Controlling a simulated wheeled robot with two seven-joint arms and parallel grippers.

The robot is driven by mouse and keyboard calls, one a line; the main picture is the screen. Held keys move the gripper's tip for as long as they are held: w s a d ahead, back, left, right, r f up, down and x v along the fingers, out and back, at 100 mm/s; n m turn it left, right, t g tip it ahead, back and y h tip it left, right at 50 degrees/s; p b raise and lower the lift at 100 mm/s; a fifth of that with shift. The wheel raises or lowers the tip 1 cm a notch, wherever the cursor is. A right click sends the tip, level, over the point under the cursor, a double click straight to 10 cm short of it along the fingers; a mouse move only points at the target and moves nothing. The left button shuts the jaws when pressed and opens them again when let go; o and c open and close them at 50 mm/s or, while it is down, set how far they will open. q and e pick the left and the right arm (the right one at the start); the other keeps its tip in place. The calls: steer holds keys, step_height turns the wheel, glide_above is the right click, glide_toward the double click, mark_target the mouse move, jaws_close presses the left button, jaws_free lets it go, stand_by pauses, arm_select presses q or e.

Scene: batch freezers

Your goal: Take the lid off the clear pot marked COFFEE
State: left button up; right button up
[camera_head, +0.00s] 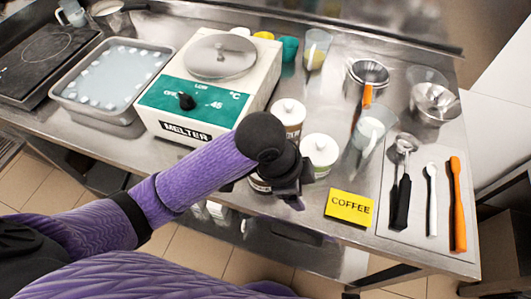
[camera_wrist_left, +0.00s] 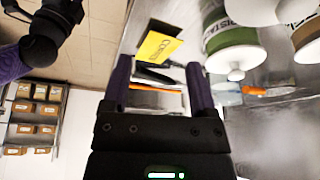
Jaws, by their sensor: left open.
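The yellow COFFEE card (camera_head: 349,207) lies near the counter's front edge; it also shows in the left wrist view (camera_wrist_left: 158,46). Two pots with white knobbed lids stand behind my left gripper in the head view: one rear pot (camera_head: 289,113) and one green-banded pot (camera_head: 320,151). A third pot (camera_head: 258,184) is mostly hidden by my gripper. In the left wrist view a green-banded pot (camera_wrist_left: 232,45) reads partly "PISTA", and a brown-banded pot (camera_wrist_left: 308,38) is cut off. No pot label reading COFFEE is legible. My left gripper (camera_wrist_left: 160,72) is open, with nothing between its fingers.
A teal-fronted melter (camera_head: 205,95) and a tray with ice (camera_head: 112,78) stand to the left. A clear beaker (camera_head: 369,128), steel bowls (camera_head: 435,101) and a mat (camera_head: 400,235) with utensils lie to the right. The counter's front edge is close.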

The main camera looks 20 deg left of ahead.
arm_select(q)
steer(key=w+a+r+m+g+y, duration=0.2)
steer(key=w+a+r+m+y, duration=0.2)
steer(key=w+a+r, duration=0.35)
steer(key=f+b, duration=0.1)
steer(key=f, duration=0.2)
steer(key=f+b, duration=0.1)
steer(key=f, duration=0.2)
steer(key=f+b, duration=0.1)
steer(key=f, duration=0.3)
steer(key=shift+s+a, duration=0.15)
steer(key=shift+s, duration=0.2)
jaws_close()
arm_select(e)
steer(key=s+d+f+g, duration=0.1)
steer(key=s+d+f, duration=0.1)
steer(key=s+f, duration=0.9)
steer(key=shift+s+d+f, duration=0.3)
steer(key=shift+s+d, duration=0.05)
steer(key=shift+s, duration=0.35)
